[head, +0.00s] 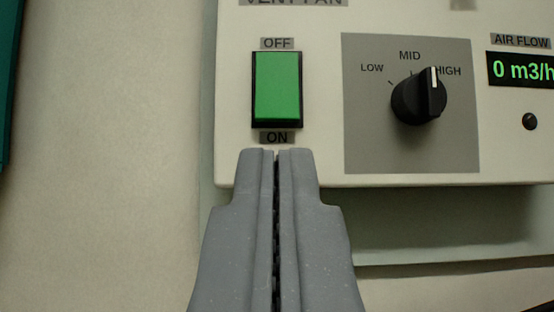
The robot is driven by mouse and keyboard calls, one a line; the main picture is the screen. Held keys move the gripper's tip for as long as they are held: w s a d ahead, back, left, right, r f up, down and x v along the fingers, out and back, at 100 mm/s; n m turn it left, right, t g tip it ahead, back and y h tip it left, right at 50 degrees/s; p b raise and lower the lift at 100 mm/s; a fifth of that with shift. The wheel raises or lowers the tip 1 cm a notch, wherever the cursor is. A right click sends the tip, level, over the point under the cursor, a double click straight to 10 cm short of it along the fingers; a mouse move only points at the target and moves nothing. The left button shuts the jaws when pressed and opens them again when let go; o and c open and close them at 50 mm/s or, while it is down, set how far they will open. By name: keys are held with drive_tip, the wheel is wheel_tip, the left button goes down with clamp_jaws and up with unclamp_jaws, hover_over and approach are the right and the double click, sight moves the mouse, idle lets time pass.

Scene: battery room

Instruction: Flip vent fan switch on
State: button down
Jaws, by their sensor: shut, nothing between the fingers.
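The vent fan switch (277,87) is a green rocker in a black frame on a cream panel (320,20). The label OFF is above it and ON is below it. I cannot tell for sure from this angle which end is pressed in. My gripper (276,152) is shut and empty. Its fingertips are just below the ON label in the picture, under the switch. I cannot tell how far they are from the panel.
To the right is a black rotary knob (418,96) on a grey plate, its white mark near HIGH. The air flow display (522,70) reads 0 m3/h, with a small black button (530,121) below it. Bare wall (110,150) lies left of the panel.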

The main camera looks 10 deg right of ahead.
sight(273, 97)
drive_tip(key=x, duration=0.3)
drive_tip(key=f+b+x, duration=0.1)
drive_tip(key=x, duration=0.3)
drive_tip(key=w+b+x, duration=0.1)
drive_tip(key=x, duration=0.2)
drive_tip(key=shift+w+d+f, duration=0.1)
drive_tip(key=shift+w+d, duration=0.2)
drive_tip(key=shift+w, duration=0.75)
